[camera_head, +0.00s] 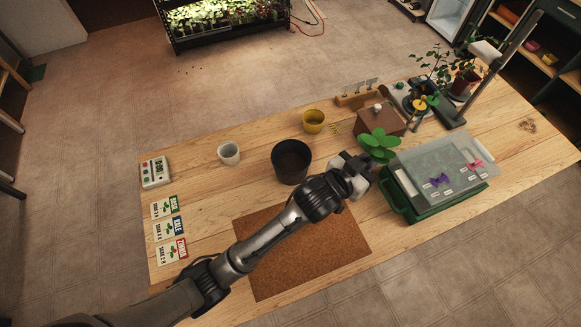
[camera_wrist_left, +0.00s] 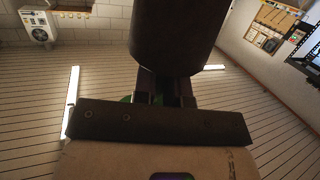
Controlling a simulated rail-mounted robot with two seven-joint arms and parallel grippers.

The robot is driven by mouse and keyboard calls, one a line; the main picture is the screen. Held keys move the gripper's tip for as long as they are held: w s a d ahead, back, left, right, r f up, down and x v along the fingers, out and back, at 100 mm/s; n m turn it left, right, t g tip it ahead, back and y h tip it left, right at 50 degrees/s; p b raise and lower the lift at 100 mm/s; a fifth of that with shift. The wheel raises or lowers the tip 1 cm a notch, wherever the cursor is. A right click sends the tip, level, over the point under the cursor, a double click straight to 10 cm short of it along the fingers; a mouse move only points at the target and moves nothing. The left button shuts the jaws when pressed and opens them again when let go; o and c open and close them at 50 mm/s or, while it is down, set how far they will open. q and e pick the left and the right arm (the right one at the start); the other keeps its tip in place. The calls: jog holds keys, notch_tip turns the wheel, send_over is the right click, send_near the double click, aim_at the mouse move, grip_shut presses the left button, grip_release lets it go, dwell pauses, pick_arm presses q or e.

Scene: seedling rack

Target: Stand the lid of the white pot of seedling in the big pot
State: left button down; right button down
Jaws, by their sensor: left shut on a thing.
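The big black pot (camera_head: 291,162) stands on the wooden table, open at the top. The small white pot (camera_head: 229,154) stands to its left; I see no lid on it. My left gripper (camera_head: 361,168) is just right of the black pot. It is shut on a seedling, whose broad green leaves (camera_head: 380,144) show just beyond it. In the left wrist view, a dark rounded body (camera_wrist_left: 180,35), seemingly the seedling's root ball, is at the fingers (camera_wrist_left: 165,90). The exact grip is hidden. My right gripper is not in view.
A brown cork mat (camera_head: 310,255) lies in front of the black pot. A green tray with a clear cover (camera_head: 410,165) stands at right. A yellow cup (camera_head: 313,121) and a brown box (camera_head: 378,120) are behind. Seed cards (camera_head: 169,228) and a timer (camera_head: 155,172) lie left.

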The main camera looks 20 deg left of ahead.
pick_arm(q)
jog(key=w+a+f+n+t+y, duration=0.1)
jog(key=w+a+f+t+y, duration=0.15)
jog(key=w+a, duration=0.5)
jog(key=shift+n+h, duration=0.3)
jog(key=shift+h, duration=0.05)
jog(key=shift+s+a+f, duration=0.35)
jog(key=shift+a+f, duration=1.5)
jog(key=shift+a, duration=0.35)
jog(key=shift+s+a+f, duration=0.35)
jog(key=shift+a+f, duration=1.45)
jog(key=shift+a, duration=0.45)
jog(key=shift+s+a+f, duration=0.35)
jog(key=shift+a+f, duration=1.5)
jog(key=shift+a, duration=0.35)
jog(key=shift+f+b, duration=0.2)
jog(key=shift+b, duration=0.1)
jog(key=c, duration=1.2)
grip_release()
jog(key=shift+o, duration=0.2)
jog(key=shift+r, duration=0.1)
